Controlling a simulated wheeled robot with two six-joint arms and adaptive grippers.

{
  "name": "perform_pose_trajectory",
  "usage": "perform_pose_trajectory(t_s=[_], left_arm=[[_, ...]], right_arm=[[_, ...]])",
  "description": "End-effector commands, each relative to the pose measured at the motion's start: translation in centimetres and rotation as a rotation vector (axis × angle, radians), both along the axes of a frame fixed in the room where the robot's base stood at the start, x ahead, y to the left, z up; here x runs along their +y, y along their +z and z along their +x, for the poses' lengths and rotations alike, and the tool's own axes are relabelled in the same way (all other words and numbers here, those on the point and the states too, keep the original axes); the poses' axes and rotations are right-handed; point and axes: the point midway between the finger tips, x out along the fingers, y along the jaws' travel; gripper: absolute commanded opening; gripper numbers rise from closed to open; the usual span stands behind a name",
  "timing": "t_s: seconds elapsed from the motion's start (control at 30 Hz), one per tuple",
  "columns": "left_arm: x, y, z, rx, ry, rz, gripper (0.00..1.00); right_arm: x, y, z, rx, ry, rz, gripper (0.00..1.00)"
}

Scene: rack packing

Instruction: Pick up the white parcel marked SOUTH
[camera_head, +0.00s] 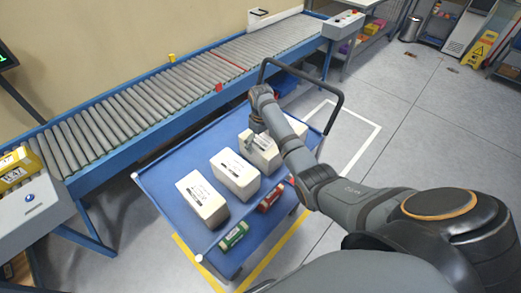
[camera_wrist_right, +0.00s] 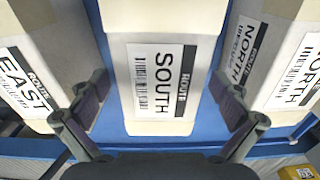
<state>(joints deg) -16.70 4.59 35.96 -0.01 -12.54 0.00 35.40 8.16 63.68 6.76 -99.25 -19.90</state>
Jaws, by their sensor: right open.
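The white parcel marked SOUTH (camera_wrist_right: 162,25) is in the middle of the right wrist view, its label facing the camera. In the head view it appears to be the white parcel (camera_head: 265,158) under my right gripper, partly hidden by the gripper and arm. My right gripper (camera_head: 255,141) is open, and its fingers show in the wrist view (camera_wrist_right: 160,98) on either side of the SOUTH parcel, with no clear grip on it. My left gripper is not in view.
White parcels marked EAST (camera_wrist_right: 35,50) and NORTH (camera_wrist_right: 275,50) flank it closely. They stand on a blue cart (camera_head: 165,178) with a black handle (camera_head: 300,75). Green (camera_head: 233,236) and red (camera_head: 270,198) packages lie nearer. A roller conveyor (camera_head: 150,100) runs behind; a yellow package (camera_head: 15,170) is left.

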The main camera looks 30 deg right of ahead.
Motion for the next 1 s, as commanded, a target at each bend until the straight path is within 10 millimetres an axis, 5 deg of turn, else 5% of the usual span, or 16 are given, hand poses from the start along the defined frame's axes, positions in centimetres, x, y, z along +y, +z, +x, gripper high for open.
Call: perform_pose_trajectory(t_s=[0.2, 0.47, 1.0], left_arm=[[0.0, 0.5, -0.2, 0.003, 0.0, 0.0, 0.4], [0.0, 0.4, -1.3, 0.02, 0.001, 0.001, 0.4], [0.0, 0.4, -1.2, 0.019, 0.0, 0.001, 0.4]], right_arm=[[0.1, -3.2, 0.0, 0.002, 0.0, 0.0, 1.0], [0.1, -3.6, 0.0, 0.001, 0.0, 0.0, 0.99], [0.1, -3.4, 0.1, -0.001, 0.0, 0.0, 0.29]])
